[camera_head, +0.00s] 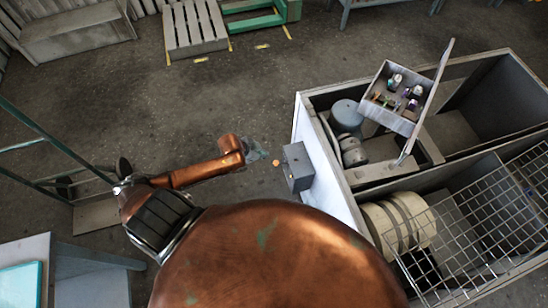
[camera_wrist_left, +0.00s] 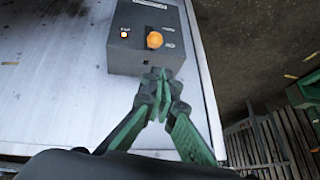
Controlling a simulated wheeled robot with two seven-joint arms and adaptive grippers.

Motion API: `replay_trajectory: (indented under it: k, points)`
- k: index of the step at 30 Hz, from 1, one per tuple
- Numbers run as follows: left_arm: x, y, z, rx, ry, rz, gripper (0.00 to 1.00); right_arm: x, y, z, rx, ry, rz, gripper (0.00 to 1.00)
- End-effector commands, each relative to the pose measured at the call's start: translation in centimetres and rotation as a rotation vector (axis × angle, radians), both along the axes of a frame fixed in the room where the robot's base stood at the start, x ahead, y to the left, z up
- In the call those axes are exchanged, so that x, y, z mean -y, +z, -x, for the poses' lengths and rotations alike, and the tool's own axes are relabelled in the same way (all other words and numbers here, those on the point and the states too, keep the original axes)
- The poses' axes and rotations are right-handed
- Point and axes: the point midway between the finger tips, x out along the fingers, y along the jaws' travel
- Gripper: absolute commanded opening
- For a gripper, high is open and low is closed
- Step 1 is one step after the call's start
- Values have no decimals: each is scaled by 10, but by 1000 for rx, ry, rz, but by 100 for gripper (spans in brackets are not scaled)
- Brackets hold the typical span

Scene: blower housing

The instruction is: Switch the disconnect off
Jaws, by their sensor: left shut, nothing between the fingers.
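The disconnect is a small grey box (camera_head: 297,166) on the white side wall of the blower housing. In the left wrist view the box (camera_wrist_left: 126,50) shows its front face with an orange knob (camera_wrist_left: 154,40), a small lit orange lamp (camera_wrist_left: 124,34) and labels too small to read. In the head view the knob (camera_head: 276,162) sticks out on the box's left. My left gripper (camera_head: 262,156) is just left of the knob. In the wrist view its fingertips (camera_wrist_left: 158,76) are together and empty, in front of the box's lower edge below the knob. My right gripper is not in view.
The open blower housing (camera_head: 331,196) fills the right, with a tilted panel of components (camera_head: 394,122), a motor (camera_head: 346,116), cream rollers (camera_head: 377,225) and a wire grid (camera_head: 480,235). A pallet (camera_head: 195,25) lies at the back. The floor left of the box is clear.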

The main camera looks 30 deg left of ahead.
Motion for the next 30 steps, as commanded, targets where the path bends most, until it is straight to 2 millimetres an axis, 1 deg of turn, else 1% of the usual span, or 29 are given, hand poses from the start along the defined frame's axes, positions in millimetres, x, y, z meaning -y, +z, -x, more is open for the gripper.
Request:
replay_trajectory:
  k: [1,4,7,16,20,23,30]
  points:
    - [8,17,1,1,-30,-1,0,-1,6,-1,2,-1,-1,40]
    - [17,30,3,-4,-61,2,0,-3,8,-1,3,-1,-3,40]
    - [20,33,4,-4,-70,2,0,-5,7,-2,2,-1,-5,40]
    - [20,31,3,-2,-67,3,0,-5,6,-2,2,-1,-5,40]
    - [22,23,-3,-1,-65,4,0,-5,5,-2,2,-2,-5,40]
    - [27,9,-10,-2,-66,6,0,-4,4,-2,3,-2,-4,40]
    - [40,-33,-33,-1,-65,6,0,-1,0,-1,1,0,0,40]
